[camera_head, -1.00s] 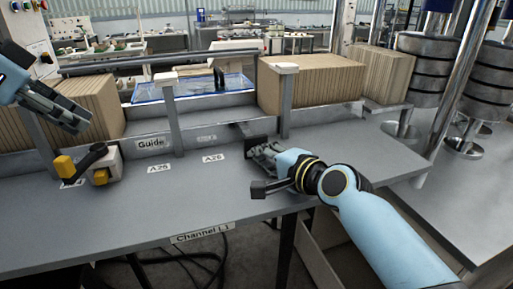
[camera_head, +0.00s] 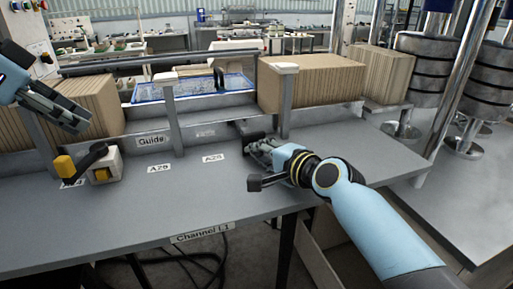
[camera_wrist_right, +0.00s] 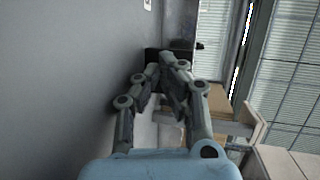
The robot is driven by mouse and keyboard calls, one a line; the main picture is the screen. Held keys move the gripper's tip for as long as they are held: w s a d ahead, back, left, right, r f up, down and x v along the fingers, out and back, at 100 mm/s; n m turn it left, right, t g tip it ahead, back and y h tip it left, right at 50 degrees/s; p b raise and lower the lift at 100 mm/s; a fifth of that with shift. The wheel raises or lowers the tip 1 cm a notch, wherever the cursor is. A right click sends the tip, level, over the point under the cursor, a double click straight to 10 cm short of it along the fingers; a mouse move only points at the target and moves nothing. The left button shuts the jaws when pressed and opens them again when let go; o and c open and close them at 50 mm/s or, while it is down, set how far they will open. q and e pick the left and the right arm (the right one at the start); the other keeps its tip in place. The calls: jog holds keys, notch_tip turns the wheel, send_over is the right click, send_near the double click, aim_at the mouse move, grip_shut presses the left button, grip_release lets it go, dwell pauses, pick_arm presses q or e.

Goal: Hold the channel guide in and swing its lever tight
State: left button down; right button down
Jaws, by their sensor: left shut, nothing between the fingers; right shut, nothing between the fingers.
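The channel guide shows as a dark bar with a black end pad (camera_head: 252,137), set in the gap between the grey uprights behind the A26 label. My right gripper (camera_head: 256,148) is shut and empty, with its fingertips at the pad, seemingly against it. In the right wrist view the shut fingers (camera_wrist_right: 160,72) point at a dark block (camera_wrist_right: 152,57); contact is hard to tell there. My left gripper (camera_head: 76,122) is shut and empty, above and left of the lever.
Brown cardboard stacks (camera_head: 318,82) stand behind the uprights. A blue-edged tray (camera_head: 205,88) lies beyond the rail. The grey table (camera_head: 150,208) is clear in front, with its front edge below. Metal columns with round weights stand to the right.

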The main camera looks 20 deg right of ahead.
jog(key=shift+w, duration=0.8)
pick_arm(q)
jog(key=shift+f, duration=0.1)
dwell(0.3)
jog(key=shift+f, duration=1.2)
jog(key=shift+f, duration=0.1)
jog(key=shift+f, duration=1.2)
jog(key=shift+f, duration=0.15)
